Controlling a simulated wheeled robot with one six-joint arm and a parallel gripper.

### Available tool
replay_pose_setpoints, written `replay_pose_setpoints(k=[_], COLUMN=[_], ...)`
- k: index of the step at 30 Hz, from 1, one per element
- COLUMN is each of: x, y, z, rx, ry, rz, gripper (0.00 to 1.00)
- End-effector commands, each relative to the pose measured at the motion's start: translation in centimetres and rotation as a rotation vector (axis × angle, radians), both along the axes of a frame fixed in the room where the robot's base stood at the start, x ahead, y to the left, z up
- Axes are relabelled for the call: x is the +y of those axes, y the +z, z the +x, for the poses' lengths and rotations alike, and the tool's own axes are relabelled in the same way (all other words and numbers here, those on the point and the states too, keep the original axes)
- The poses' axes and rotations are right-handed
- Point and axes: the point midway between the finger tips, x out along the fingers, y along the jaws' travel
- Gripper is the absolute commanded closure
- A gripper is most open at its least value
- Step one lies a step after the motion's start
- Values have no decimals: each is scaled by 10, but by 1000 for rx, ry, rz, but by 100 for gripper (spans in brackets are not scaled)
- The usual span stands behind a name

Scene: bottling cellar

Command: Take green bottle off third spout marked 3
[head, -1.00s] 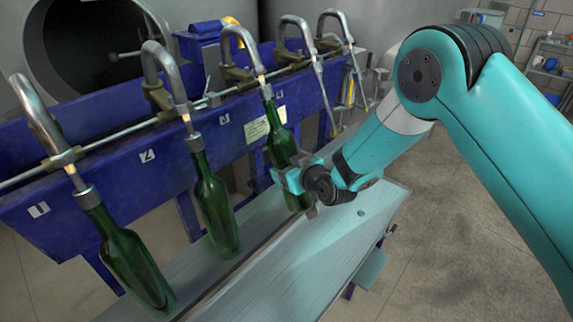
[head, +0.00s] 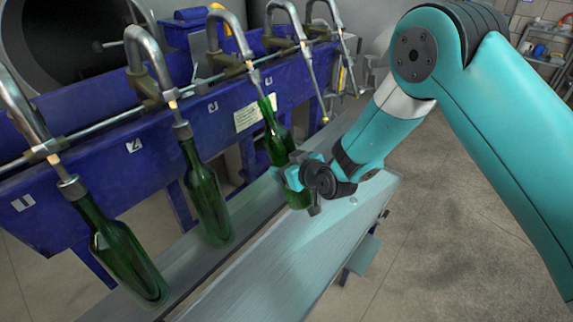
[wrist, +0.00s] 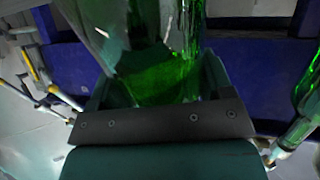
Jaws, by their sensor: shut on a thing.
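The green bottle at the third spout (head: 278,143) leans a little, its neck just below the thin nozzle of the spout marked 3 (head: 214,32). A length of nozzle shows above the mouth; I cannot tell whether its tip is still inside. My gripper (head: 293,178) is shut on the lower part of this bottle, which hides some of it. In the wrist view the green glass (wrist: 165,78) fills the space between the jaws. The bottle's base is close to the grey rail (head: 262,225); contact is unclear.
Green bottles hang at the first (head: 125,258) and second (head: 207,200) spouts, left of the held one. The two spouts at the right (head: 308,62) carry no bottle. The blue filler beam (head: 110,165) runs behind. Open floor (head: 440,230) lies to the right.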

Motion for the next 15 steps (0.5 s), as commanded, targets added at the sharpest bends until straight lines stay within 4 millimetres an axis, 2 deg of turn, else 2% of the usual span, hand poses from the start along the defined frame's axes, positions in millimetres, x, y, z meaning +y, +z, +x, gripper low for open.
replay_pose_setpoints(k=[15], x=[-8], y=[-24], z=[-6], rx=[-8], ry=[-1], rz=[5], gripper=[100])
